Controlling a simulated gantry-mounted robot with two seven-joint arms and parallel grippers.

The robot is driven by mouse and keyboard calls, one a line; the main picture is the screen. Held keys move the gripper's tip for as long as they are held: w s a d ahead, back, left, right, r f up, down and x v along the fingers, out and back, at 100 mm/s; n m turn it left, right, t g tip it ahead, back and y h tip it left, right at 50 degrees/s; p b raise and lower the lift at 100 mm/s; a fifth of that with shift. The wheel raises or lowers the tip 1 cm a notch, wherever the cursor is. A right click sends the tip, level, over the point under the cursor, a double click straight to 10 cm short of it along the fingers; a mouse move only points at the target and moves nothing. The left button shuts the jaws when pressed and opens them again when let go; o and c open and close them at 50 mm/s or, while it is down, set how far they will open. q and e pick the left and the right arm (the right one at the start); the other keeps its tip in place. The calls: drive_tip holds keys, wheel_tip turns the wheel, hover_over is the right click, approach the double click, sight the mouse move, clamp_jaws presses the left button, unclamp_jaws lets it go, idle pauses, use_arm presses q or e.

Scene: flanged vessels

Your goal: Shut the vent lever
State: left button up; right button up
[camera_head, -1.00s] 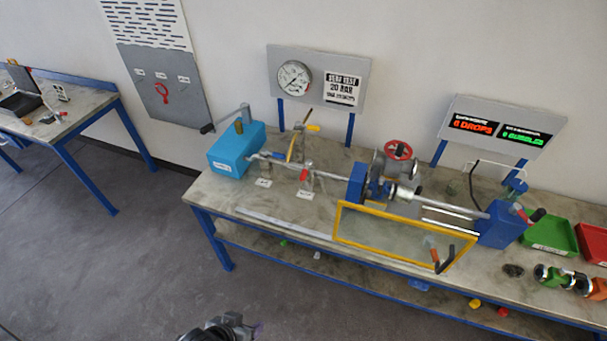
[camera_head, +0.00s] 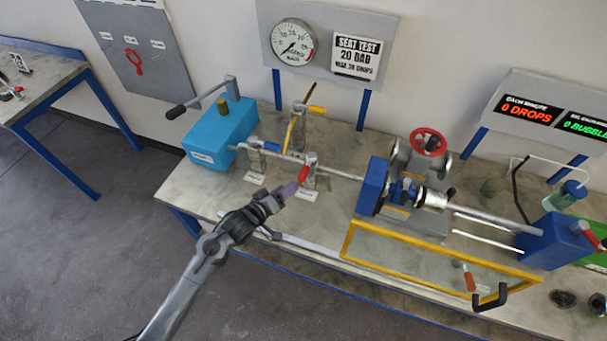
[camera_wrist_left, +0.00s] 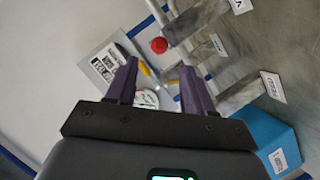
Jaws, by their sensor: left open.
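The vent lever (camera_head: 303,174) has a red grip and sits on a small metal valve in the pipe line, above a white label. In the left wrist view its red end (camera_wrist_left: 159,45) shows just beyond and between my fingertips. My left gripper (camera_head: 288,192) is open, with its purple fingers close to the red grip in the head view. I cannot tell whether they touch it. In the left wrist view the gripper (camera_wrist_left: 159,66) has nothing between its fingers. My right gripper is not in view.
A second valve with a yellow lever (camera_head: 290,134) stands to the left, near the blue pump box (camera_head: 220,138). A yellow-framed clear guard (camera_head: 440,262) and a red handwheel (camera_head: 428,142) are to the right. A pressure gauge (camera_head: 294,43) hangs behind.

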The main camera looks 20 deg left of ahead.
sight(303, 173)
use_arm(q)
drive_tip(key=x, duration=1)
drive_tip(key=shift+w+r, duration=0.2)
drive_tip(key=shift+w, duration=0.1)
clamp_jaws()
